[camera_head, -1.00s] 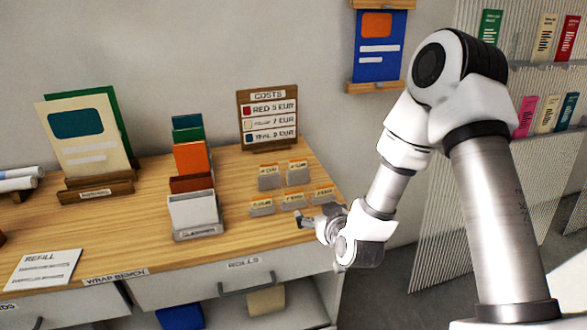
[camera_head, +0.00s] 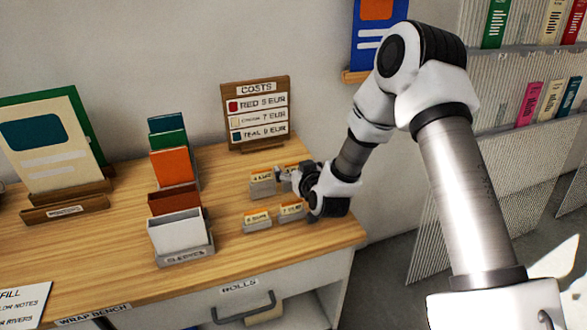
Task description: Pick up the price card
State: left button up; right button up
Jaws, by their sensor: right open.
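Several small price cards stand in grey holders on the wooden bench. A back-row card (camera_head: 262,184) and two front-row cards, one on the left (camera_head: 257,220) and one further right (camera_head: 291,210), show clearly. Another back-row card (camera_head: 286,178) is partly hidden by my right gripper (camera_head: 287,180). The right gripper reaches in from the right, low over the cards, with its fingers open beside the back-row cards. I cannot tell whether it touches one. At least one front-row card at the right is hidden behind my gripper and wrist. My left gripper is not in view.
A costs board (camera_head: 257,112) stands behind the cards. A sleeves rack (camera_head: 184,250) with coloured folders stands to their left, and a display stand (camera_head: 65,208) further left. Bare bench top (camera_head: 300,245) lies in front of the cards.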

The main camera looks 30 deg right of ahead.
jog(key=shift+s+r, duration=0.1)
jog(key=shift+s, duration=0.05)
jog(key=shift+s+r, duration=0.1)
jog(key=shift+s, duration=0.05)
jog(key=shift+c, duration=1.4)
jog(key=c, duration=0.6)
